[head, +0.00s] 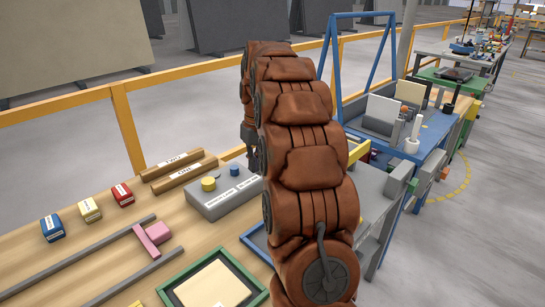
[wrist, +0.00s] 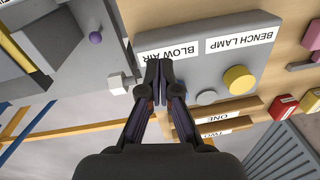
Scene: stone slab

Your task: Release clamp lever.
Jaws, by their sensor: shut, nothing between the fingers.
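I cannot clearly identify a clamp lever. In the wrist view a dark grey fixture (wrist: 50,65) at the left carries a yellow bar (wrist: 22,48) and a purple ball knob (wrist: 95,38); a white cube (wrist: 117,84) sits by its edge. In the head view a yellow part (head: 358,152) shows just right of my arm. My gripper (wrist: 159,66) is shut and empty, its fingertips over the grey control box (wrist: 187,70) at the "BLOW AIR" label. I cannot tell whether they touch it. My arm hides the gripper in the head view.
The control box (head: 225,203) has a yellow knob (head: 208,184) and a blue knob (head: 234,171). Two labelled wooden bars (head: 180,165), small coloured boxes (head: 90,210), rails (head: 80,261) and a green-framed tray (head: 178,292) lie on the wooden bench. A blue cart (head: 433,130) stands right.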

